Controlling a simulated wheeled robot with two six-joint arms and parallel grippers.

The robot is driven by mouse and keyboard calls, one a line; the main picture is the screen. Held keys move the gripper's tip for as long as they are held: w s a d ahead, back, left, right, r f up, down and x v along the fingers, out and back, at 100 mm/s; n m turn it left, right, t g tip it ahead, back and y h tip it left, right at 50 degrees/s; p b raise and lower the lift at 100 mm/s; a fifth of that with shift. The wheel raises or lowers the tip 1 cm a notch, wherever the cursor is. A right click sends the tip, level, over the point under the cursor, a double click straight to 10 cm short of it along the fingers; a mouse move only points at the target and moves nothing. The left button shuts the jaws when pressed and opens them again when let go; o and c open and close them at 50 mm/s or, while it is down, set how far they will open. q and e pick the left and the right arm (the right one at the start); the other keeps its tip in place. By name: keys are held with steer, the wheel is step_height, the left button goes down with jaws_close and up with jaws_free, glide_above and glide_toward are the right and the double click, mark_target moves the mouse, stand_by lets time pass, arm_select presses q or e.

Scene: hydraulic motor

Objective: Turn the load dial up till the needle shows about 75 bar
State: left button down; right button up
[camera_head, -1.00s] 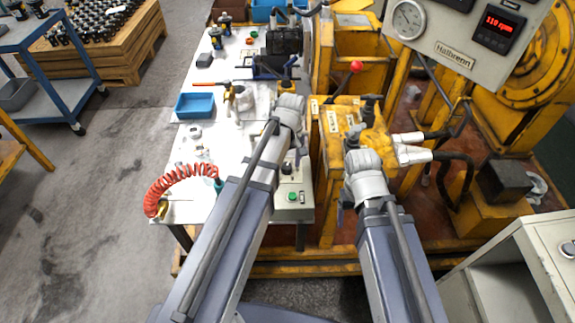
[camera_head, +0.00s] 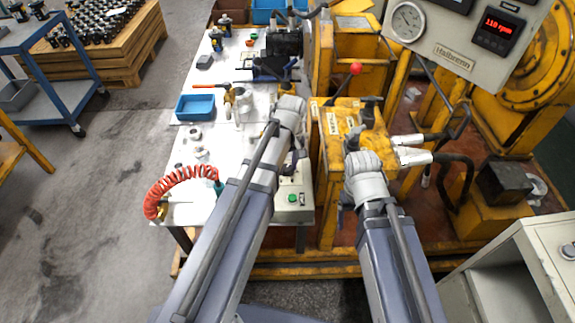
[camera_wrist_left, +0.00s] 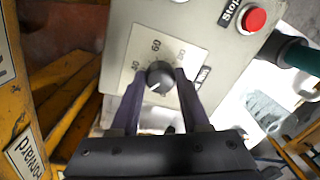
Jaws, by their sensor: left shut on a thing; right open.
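The load dial (camera_wrist_left: 160,74) is a round black knob with a white mark, on a pale plate numbered 40, 60 and 80. The mark points to the lower left. My left gripper (camera_wrist_left: 160,88) is shut on the knob, one dark finger on each side. In the head view my left gripper (camera_head: 297,158) reaches down over the control box (camera_head: 294,208), and the dial is hidden there. The round gauge (camera_head: 408,21) is on the grey panel; its needle is too small to read. My right gripper (camera_head: 346,200) is open, beside the yellow stand.
A red stop button (camera_wrist_left: 254,19) sits on the box near the dial. A green button (camera_head: 292,198) is at the box's front. A display (camera_head: 498,25) reads 110 rpm. The yellow rig (camera_head: 345,118) has a red-knobbed lever (camera_head: 355,68). A coiled red hose (camera_head: 165,187) lies left.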

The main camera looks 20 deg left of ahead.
arm_select(q)
steer(key=m, duration=0.6)
steer(key=shift+s+a+m, duration=0.1)
steer(key=shift+m, duration=0.3)
steer(key=m, duration=0.5)
steer(key=shift+m+t, duration=0.3)
steer(key=shift+c, duration=1.9)
jaws_free()
steer(key=shift+r, duration=0.15)
